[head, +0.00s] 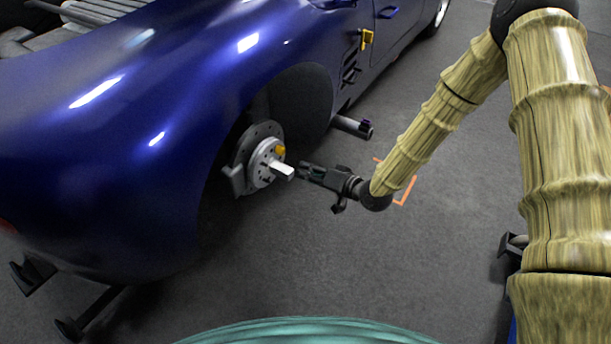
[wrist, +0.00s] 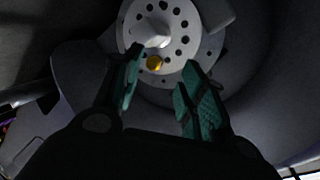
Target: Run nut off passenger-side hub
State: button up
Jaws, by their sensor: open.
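The hub (head: 263,160) sits in the open wheel well of the blue car, with a brake disc behind it. A pale nut (head: 283,171) projects from the hub's centre, and a yellow-gold piece (head: 279,150) shows on the hub face. In the wrist view the nut (wrist: 153,34) is at the top, on the hub face (wrist: 181,45) with its ring of dark holes; the gold piece (wrist: 154,62) is just below it. My gripper (head: 303,170) is open and empty, just to the right of the nut in the head view. In the wrist view its teal-padded fingers (wrist: 163,84) point toward the hub, apart from the nut.
The blue car body (head: 110,120) curves over the wheel well (head: 305,100). A grey cylinder (head: 352,126) juts out from under the car behind my gripper. Orange marks (head: 405,195) lie on the grey floor. The floor in front of the hub (head: 330,265) is clear.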

jog(key=t+y+b, duration=0.1)
jog(key=y+b, duration=0.1)
jog(key=b, duration=0.7)
send_near(284, 152)
jog(key=f, duration=0.1)
jog(key=shift+n+y, duration=0.7)
jog(key=shift+y, duration=0.2)
jog(key=b+x, duration=0.6)
jog(key=x, duration=0.1)
jog(key=shift+w+d+r, duration=0.1)
jog(key=shift+w, duration=0.2)
jog(key=shift+x, duration=1.15)
